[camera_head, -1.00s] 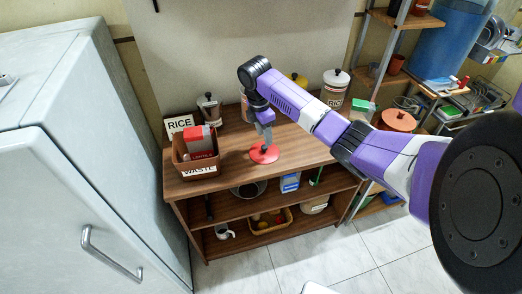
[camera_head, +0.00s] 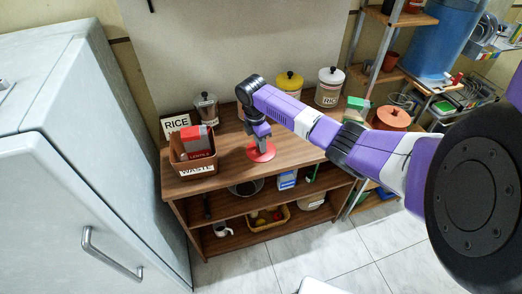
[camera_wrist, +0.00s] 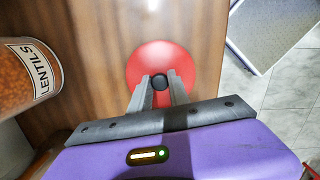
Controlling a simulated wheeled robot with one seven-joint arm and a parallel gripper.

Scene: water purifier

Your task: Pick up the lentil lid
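The lentil lid (camera_head: 268,153) is a flat red disc with a dark knob. It lies on the wooden table top and also shows in the wrist view (camera_wrist: 140,66). My gripper (camera_wrist: 160,84) is directly above the lid, pointing down, with its grey fingers on either side of the knob. The fingers look open around the knob; I cannot tell whether they touch it. In the head view my gripper (camera_head: 262,146) reaches down to the lid and hides the knob. The lentils jar (camera_wrist: 28,85) stands at the left in the wrist view.
A brown waste box (camera_head: 182,170) holding a red-topped lentils pack stands left of the lid. The table's front edge is close to the lid.

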